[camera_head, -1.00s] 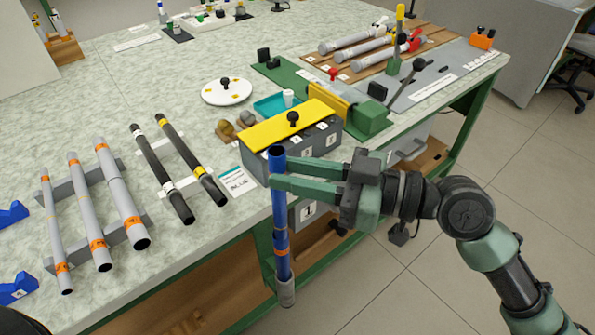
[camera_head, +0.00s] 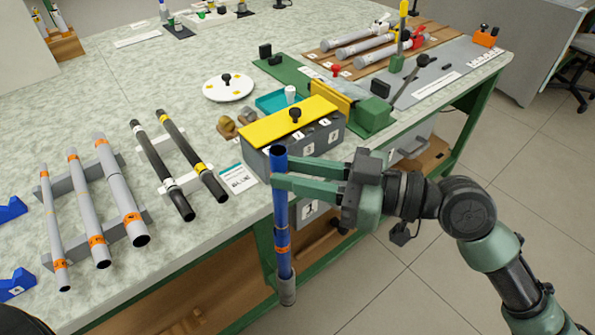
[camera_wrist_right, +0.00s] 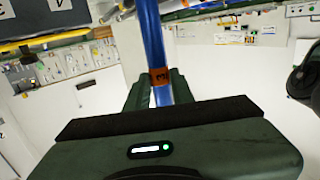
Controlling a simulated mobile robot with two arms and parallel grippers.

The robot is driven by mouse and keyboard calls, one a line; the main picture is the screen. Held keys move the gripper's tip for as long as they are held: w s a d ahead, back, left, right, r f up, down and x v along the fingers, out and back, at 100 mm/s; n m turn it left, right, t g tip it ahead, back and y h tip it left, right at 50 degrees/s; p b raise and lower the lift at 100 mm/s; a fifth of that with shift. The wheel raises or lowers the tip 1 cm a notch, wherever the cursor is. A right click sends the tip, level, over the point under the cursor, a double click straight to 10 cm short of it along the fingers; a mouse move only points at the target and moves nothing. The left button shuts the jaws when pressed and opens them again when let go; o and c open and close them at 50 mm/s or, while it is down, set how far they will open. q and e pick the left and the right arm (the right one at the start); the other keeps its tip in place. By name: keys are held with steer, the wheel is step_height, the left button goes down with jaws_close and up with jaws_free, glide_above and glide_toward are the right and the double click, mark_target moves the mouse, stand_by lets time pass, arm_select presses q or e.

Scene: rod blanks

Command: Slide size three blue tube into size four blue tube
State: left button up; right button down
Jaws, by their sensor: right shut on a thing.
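A long blue tube (camera_head: 280,195) stands nearly upright in front of the table edge, with an orange band (camera_head: 282,249) low on it and a grey end piece (camera_head: 287,290) at the bottom. My right gripper (camera_head: 277,180) is shut on its upper part. In the right wrist view the blue tube (camera_wrist_right: 153,35) runs between the fingers, with an orange marked band (camera_wrist_right: 159,77); its mark is not clearly readable. I cannot tell whether this is one tube or two nested ones. No separate second blue tube is identifiable. My left gripper is out of view.
A grey numbered box (camera_head: 268,160) with a yellow lid (camera_head: 285,122) stands behind the tube. Grey tubes (camera_head: 122,195) and black rods (camera_head: 158,165) lie on racks to the left. Blue cradles (camera_head: 14,285) sit at the left edge.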

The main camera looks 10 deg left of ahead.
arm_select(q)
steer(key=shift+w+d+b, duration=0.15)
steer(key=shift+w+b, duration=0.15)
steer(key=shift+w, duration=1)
arm_select(e)
steer(key=shift+w+a+f, duration=0.1)
steer(key=shift+a+f, duration=0.05)
steer(key=shift+f, duration=0.45)
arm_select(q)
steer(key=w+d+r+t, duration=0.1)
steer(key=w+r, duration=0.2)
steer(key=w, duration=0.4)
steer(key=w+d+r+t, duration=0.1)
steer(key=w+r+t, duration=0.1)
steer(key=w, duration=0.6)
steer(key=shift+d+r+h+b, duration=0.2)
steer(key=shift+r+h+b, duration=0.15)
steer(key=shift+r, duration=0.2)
arm_select(e)
steer(key=shift+f, duration=0.4)
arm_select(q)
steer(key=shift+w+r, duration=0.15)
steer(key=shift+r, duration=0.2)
arm_select(e)
steer(key=shift+f, duration=0.15)
